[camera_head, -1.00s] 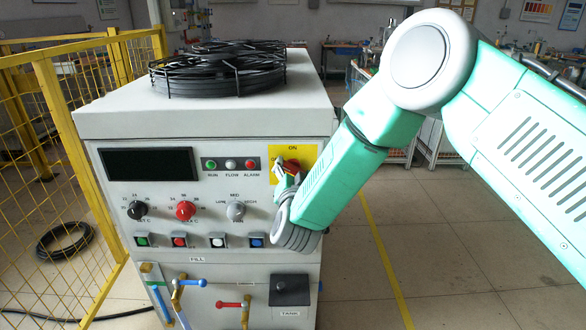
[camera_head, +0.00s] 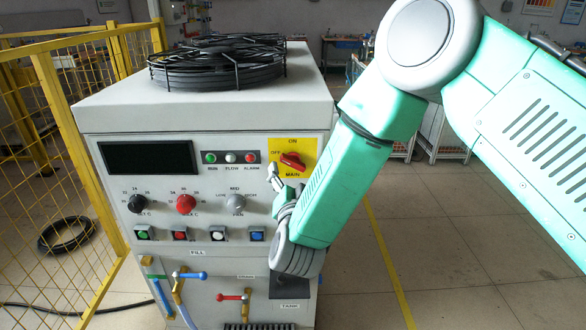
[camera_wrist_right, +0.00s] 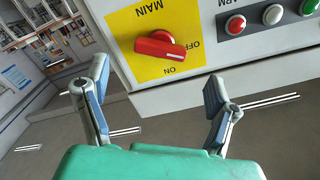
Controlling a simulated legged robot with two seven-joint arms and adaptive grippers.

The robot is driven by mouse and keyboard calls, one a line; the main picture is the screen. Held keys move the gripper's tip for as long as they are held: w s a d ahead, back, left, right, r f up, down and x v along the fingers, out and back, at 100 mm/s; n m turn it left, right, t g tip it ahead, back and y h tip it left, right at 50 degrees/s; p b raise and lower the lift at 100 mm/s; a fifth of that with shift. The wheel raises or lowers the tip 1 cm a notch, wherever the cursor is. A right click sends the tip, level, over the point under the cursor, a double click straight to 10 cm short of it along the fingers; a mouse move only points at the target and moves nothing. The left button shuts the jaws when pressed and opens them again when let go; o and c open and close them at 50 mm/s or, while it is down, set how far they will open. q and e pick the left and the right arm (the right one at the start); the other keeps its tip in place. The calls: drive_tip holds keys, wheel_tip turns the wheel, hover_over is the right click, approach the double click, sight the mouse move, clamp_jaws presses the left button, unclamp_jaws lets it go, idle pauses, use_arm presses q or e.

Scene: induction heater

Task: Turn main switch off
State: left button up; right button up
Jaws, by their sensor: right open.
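The main switch is a red rotary knob (camera_head: 291,161) on a yellow plate (camera_head: 280,147) at the upper right of the machine's front. The plate reads ON at the top, OFF at the left and MAIN below. The knob lies slanted, one end towards the OFF label. In the right wrist view the knob (camera_wrist_right: 160,46) shows with its white-marked end close to OFF. My left gripper is not in view.
RUN, FLOW and ALARM lamps (camera_head: 231,158) sit left of the plate. Dials (camera_head: 186,204) and coloured push buttons (camera_head: 180,234) are below, with valves (camera_head: 234,297) lower down. A yellow fence (camera_head: 60,150) stands left. The floor right of the machine is clear.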

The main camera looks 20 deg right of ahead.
drive_tip(key=shift+v, duration=2.65)
